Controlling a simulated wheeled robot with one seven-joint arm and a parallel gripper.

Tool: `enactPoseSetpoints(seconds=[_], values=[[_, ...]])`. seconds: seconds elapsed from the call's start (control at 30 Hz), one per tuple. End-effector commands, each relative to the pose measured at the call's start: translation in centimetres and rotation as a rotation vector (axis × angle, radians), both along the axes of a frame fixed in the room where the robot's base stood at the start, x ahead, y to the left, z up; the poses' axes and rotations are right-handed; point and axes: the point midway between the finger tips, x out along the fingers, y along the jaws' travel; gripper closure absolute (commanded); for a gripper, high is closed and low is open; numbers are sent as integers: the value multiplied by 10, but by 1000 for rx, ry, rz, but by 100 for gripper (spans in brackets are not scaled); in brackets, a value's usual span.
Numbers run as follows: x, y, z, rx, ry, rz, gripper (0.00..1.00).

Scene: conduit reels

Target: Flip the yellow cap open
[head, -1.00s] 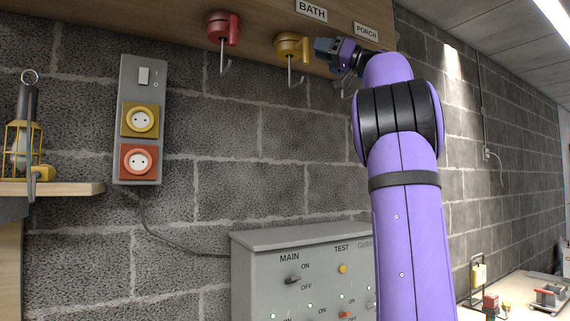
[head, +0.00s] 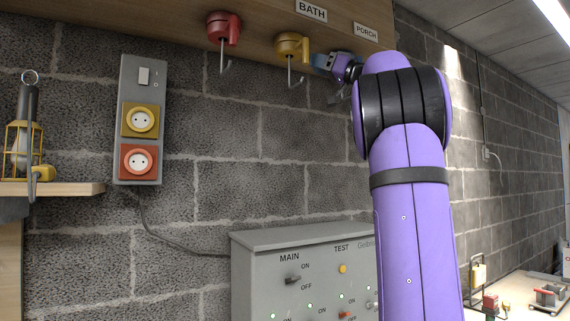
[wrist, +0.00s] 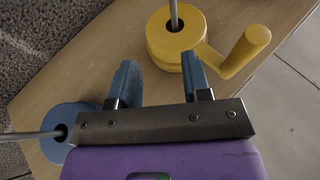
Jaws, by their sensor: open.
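No part clearly separate as a yellow cap can be made out. A yellow round piece with a side handle (head: 290,46) is fixed to the wooden board, a metal hook hanging from it. It also shows in the wrist view (wrist: 168,38), with its handle to the right. My gripper (head: 318,61) is open beside it, on its right in the head view. In the wrist view my two blue fingers (wrist: 160,68) point at the yellow piece. The right finger overlaps its near edge; I cannot tell whether they touch. A yellow socket (head: 140,120) on the grey panel shows its holes.
A similar red piece (head: 222,30) with a hook is left of the yellow one. A blue piece (wrist: 68,132) with a rod is at lower left in the wrist view. The wooden board (head: 265,18) carries BATH and PORCH labels. A grey switch box (head: 300,240) stands below.

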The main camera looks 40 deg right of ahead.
Motion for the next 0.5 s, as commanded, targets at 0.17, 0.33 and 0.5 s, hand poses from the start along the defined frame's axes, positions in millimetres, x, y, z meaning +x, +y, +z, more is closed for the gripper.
enactPoseSetpoints(seconds=[0.17,0.33,0.5], values=[[-6,8,0,1,0,-96,56],[-22,3,-8,0,3,-138,56],[-46,-5,-18,0,2,-137,56]])
